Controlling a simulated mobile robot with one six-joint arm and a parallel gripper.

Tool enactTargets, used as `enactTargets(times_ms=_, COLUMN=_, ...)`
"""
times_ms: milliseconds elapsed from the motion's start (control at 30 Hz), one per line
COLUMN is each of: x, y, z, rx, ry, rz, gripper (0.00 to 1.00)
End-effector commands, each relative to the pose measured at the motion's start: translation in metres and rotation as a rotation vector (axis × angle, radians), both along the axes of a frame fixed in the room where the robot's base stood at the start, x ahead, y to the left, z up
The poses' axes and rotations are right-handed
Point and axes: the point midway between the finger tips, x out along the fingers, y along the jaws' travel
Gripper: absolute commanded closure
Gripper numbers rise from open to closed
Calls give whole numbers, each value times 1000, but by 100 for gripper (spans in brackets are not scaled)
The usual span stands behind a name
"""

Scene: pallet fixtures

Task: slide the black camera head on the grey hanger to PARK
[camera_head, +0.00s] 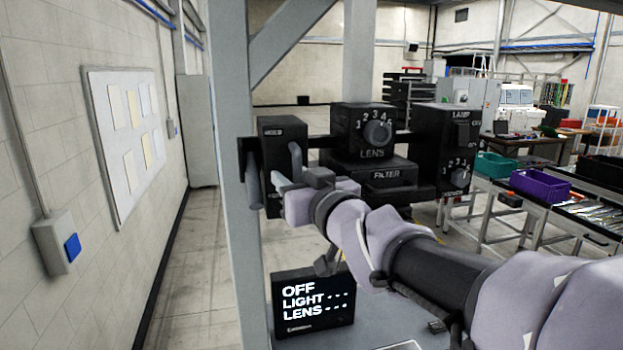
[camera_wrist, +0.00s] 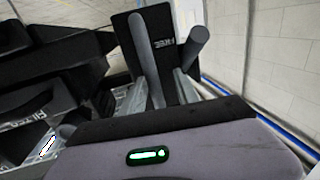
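The black camera head (camera_head: 372,130) hangs at the grey upright hanger (camera_head: 232,150), with a LENS dial, a FILTER block and a LAMP box. Its left box (camera_head: 282,129) carries two grey bar handles, a right one (camera_head: 296,160) and a left one (camera_head: 254,180). My gripper (camera_head: 283,184) is at the right handle. In the wrist view the fingers (camera_wrist: 165,92) stand apart, with the lower end of one bar (camera_wrist: 146,55) between them. I cannot tell whether they touch it. The other bar (camera_wrist: 195,45) is beyond the right finger. No PARK label is legible.
A black display (camera_head: 313,302) below reads OFF, LIGHT and LENS. A diagonal grey brace (camera_head: 285,35) meets the post above. A wall with a notice board (camera_head: 127,140) is at left. A table with a purple bin (camera_head: 540,186) and a teal bin (camera_head: 495,165) stands at right.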

Motion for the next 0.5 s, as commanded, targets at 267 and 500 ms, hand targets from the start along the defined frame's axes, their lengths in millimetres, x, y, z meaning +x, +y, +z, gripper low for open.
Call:
enactTargets(times_ms=267, x=0, y=-1, z=0, rx=1, ry=0, rz=-2, gripper=63)
enactTargets(times_ms=500, x=-34, y=-20, z=1, rx=1, ry=-2, rz=-4, gripper=63)
